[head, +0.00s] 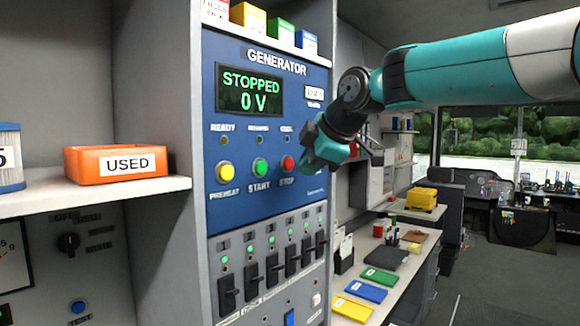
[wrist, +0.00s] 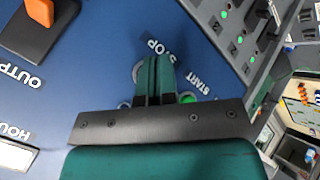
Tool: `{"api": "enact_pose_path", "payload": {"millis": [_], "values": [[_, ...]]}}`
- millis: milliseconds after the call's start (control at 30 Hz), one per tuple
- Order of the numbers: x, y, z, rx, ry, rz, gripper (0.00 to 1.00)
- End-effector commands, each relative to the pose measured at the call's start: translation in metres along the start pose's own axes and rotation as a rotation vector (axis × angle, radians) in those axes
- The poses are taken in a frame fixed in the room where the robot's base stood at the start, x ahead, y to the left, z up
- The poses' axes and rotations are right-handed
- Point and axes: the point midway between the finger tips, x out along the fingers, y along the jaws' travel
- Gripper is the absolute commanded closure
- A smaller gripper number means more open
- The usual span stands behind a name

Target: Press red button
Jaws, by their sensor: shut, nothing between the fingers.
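The red button (head: 288,163) is on the blue generator panel (head: 228,52), above the STOP label and right of the green START button (head: 260,167). My gripper (head: 309,163) is at the panel's right side, its tip right beside the red button in the head view. Whether it touches the button cannot be told. In the wrist view my shut, empty fingers (wrist: 154,62) point at the panel next to the STOP label (wrist: 164,50) and hide the red button. A grey ring edge shows beside them. The green button (wrist: 187,98) is right of the fingers.
The yellow PREHEAT button (head: 225,172) is at the panel's left. The display (head: 249,90) reads STOPPED, 0 V. A row of black switches (head: 278,270) is below. An orange USED bin (head: 127,163) is on the left shelf. Small coloured boxes (head: 280,30) stand on top.

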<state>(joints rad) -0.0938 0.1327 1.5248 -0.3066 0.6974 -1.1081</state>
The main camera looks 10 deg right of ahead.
Motion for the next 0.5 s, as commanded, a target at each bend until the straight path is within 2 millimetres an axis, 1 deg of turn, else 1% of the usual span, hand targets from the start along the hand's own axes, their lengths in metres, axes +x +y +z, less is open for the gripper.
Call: {"api": "enact_pose_path", "payload": {"millis": [300,500], "values": [[-0.021,-0.017,0.017,0.002,-0.001,0.002,1.0],[-0.031,-0.024,0.024,0.001,-0.001,0.001,1.0]]}}
